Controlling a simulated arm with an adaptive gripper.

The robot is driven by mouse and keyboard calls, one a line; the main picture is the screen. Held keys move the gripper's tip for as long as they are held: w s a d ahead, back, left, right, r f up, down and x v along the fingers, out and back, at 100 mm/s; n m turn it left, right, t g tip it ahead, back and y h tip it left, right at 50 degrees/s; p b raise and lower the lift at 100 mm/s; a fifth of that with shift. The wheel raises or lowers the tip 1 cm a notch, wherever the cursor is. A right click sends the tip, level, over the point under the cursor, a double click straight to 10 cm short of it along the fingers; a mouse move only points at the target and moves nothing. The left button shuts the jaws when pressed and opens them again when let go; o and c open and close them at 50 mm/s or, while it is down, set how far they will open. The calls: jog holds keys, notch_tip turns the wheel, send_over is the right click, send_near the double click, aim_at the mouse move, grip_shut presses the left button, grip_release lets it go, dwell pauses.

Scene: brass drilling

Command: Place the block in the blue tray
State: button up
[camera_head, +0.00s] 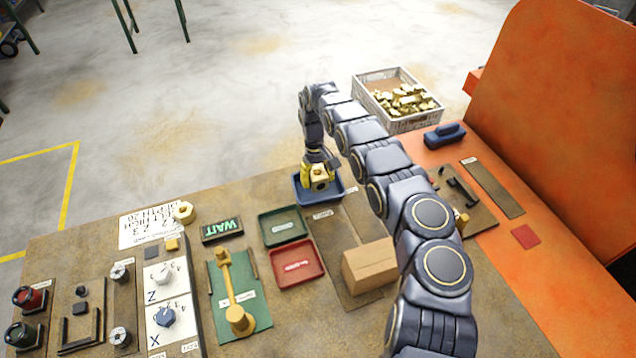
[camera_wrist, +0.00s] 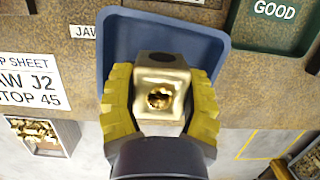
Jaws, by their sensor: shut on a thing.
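My gripper (camera_head: 318,180) is at the far side of the bench, over the blue tray (camera_head: 334,197). In the wrist view, its yellow fingers (camera_wrist: 160,100) are shut on the brass block (camera_wrist: 162,76), one on each side. The block has a round hole in the face toward the camera. It also shows in the head view (camera_head: 319,174), between the fingers. The blue tray (camera_wrist: 212,48) lies behind the block in the wrist view. I cannot tell whether the block touches the tray floor, as the gripper hides part of the tray.
A green tray (camera_head: 283,227) labelled GOOD in the wrist view (camera_wrist: 275,38) and a red tray (camera_head: 297,267) stand nearby. A cardboard box (camera_head: 369,266) sits to the right. A crate (camera_head: 372,76) of brass pieces stands beyond the bench. A WAIT sign (camera_head: 222,230) is lit.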

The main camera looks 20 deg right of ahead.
jog(key=shift+x, duration=0.9)
jog(key=shift+w, duration=0.2)
jog(key=shift+f, duration=0.15)
jog(key=o, duration=0.8)
